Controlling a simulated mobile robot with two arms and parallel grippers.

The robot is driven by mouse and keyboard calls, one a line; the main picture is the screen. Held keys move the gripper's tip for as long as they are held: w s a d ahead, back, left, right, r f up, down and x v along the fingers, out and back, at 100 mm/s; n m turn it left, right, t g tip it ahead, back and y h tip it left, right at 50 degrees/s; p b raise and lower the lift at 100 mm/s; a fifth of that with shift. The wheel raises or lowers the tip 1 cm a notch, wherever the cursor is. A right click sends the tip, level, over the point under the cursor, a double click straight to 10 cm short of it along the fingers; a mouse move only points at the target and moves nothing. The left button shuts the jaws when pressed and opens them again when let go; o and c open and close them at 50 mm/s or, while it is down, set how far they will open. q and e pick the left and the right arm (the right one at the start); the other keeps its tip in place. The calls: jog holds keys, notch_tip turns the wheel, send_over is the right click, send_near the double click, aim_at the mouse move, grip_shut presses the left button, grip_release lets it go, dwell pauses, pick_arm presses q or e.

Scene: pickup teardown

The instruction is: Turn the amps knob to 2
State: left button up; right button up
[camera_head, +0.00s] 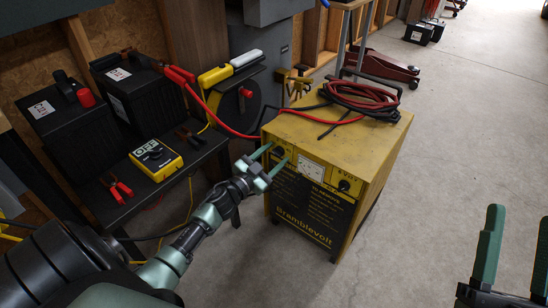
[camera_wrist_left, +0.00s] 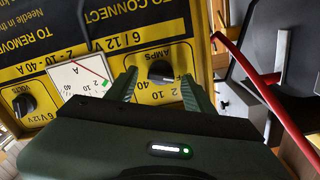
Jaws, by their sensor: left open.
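The yellow Bramblevolt charger (camera_head: 376,148) stands on the floor with its black and yellow front panel facing me. The dark round amps knob (camera_wrist_left: 160,72) is at the panel's left end in the head view (camera_head: 279,151). Its scale reads 2, 10, 40 A; I cannot tell which mark it points to. My left gripper (camera_head: 271,157) is open in front of the knob. In the left wrist view the left fingers (camera_wrist_left: 157,83) stand on either side of the knob; contact is unclear. My right gripper (camera_head: 518,222) is open and empty at the lower right, away from the charger.
The volts knob (camera_wrist_left: 22,101) and the meter (camera_wrist_left: 80,80) share the panel. Red and black cables (camera_head: 360,97) lie coiled on the charger's top. A black bench (camera_head: 165,185) at the left holds batteries and a yellow tester (camera_head: 155,159).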

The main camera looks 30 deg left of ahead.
pick_arm(q)
jog(key=shift+w, duration=0.1)
pick_arm(e)
jog(key=shift+r, duration=0.1)
pick_arm(q)
grip_shut()
